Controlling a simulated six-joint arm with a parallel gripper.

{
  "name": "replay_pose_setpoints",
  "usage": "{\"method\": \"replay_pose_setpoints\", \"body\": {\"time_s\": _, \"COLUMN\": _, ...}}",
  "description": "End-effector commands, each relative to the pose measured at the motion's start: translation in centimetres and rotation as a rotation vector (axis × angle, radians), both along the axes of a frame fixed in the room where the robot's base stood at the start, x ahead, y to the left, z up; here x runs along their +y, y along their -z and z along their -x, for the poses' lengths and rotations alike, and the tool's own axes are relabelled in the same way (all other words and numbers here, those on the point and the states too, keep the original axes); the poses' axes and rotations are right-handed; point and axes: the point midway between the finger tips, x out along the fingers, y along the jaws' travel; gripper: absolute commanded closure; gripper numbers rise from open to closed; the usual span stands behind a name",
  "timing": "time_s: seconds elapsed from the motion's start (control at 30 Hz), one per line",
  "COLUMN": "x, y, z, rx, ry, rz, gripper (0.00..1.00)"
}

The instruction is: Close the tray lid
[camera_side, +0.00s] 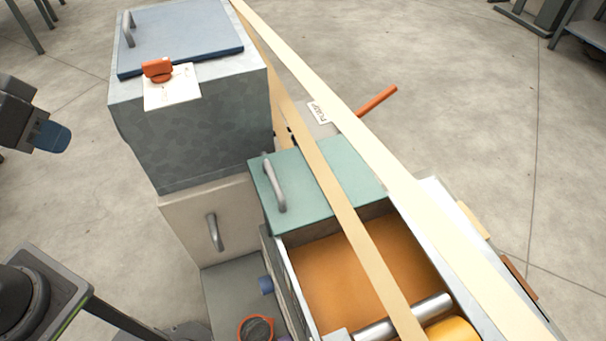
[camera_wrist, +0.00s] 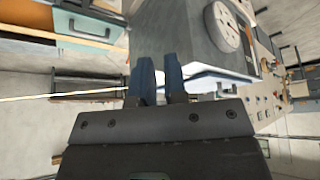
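The teal tray lid (camera_side: 320,180) lies flat over the far end of the tray (camera_side: 290,275), with a grey bar handle (camera_side: 275,186) on its left side. The near part of the tray is uncovered and shows an orange-brown inside. A pale strip crosses over the lid and tray. My gripper (camera_side: 52,137) is at the left edge of the side view, well apart from the lid. In the wrist view its two blue fingers (camera_wrist: 157,62) have a narrow gap between them, with nothing held. A teal panel (camera_wrist: 92,27) beside an orange area shows at that view's upper left.
A tall grey metal box (camera_side: 200,130) with a blue lid (camera_side: 180,40) and orange latch (camera_side: 158,71) stands between my gripper and the tray. A metal roller (camera_side: 405,315) crosses the tray's near end. An orange rod (camera_side: 377,100) sticks out behind. Open floor lies around.

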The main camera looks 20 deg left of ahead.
Motion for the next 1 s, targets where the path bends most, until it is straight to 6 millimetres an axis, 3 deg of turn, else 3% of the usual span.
{"method": "replay_pose_setpoints", "body": {"time_s": 0.17, "x": -2.0, "y": -1.1, "z": -3.2, "rx": 0.060, "ry": -0.088, "rz": 0.090, "gripper": 0.70}}
{"method": "replay_pose_setpoints", "body": {"time_s": 0.27, "x": -4.3, "y": -1.5, "z": -6.2, "rx": 0.117, "ry": -0.180, "rz": 0.162, "gripper": 0.61}}
{"method": "replay_pose_setpoints", "body": {"time_s": 0.43, "x": -9.2, "y": -0.8, "z": -11.1, "rx": 0.218, "ry": -0.355, "rz": 0.263, "gripper": 0.60}}
{"method": "replay_pose_setpoints", "body": {"time_s": 0.6, "x": -14.8, "y": 1.6, "z": -14.8, "rx": 0.312, "ry": -0.528, "rz": 0.326, "gripper": 0.60}}
{"method": "replay_pose_setpoints", "body": {"time_s": 0.8, "x": -19.1, "y": 4.1, "z": -16.7, "rx": 0.373, "ry": -0.667, "rz": 0.355, "gripper": 0.60}}
{"method": "replay_pose_setpoints", "body": {"time_s": 1.0, "x": -20.2, "y": 5.4, "z": -17.2, "rx": 0.387, "ry": -0.705, "rz": 0.361, "gripper": 0.60}}
